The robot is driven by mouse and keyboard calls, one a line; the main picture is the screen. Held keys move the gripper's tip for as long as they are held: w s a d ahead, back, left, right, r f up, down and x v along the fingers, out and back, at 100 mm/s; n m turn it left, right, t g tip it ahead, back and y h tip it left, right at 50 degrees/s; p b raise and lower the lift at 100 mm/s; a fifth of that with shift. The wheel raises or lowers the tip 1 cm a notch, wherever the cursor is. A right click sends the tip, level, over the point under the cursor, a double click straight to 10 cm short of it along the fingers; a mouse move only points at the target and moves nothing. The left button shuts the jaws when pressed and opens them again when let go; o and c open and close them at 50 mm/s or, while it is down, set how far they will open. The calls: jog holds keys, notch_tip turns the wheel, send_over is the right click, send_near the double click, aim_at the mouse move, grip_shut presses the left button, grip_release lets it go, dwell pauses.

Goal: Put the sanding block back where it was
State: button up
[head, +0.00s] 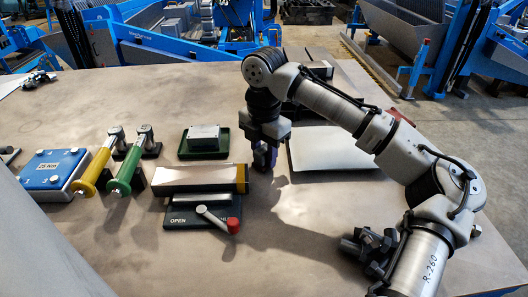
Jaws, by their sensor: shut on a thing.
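My gripper (263,165) points down near the middle of the table, just behind and right of the yellow end of a long clamp-like fixture. It is shut on a small dark purplish thing (262,158), mostly hidden by the fingers. I cannot tell for sure that this is the sanding block, or whether it touches the table. A green tray (185,155) behind and left of my gripper holds a grey block (204,132).
The fixture (190,177) has a plate marked OPEN and a red-knobbed lever (216,219). A white plate (325,152) lies right of my gripper. Left are a green-handled tool (124,170), a yellow-handled tool (92,172) and a blue box (55,170). The front middle of the table is clear.

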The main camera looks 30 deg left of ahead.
aim_at(264, 148)
jog(key=shift+f, duration=0.2)
jog(key=o, duration=0.9)
jog(key=shift+o, duration=0.2)
notch_tip(264, 148, up, 12)
jog(key=shift+s, duration=0.1)
dwell(0.4)
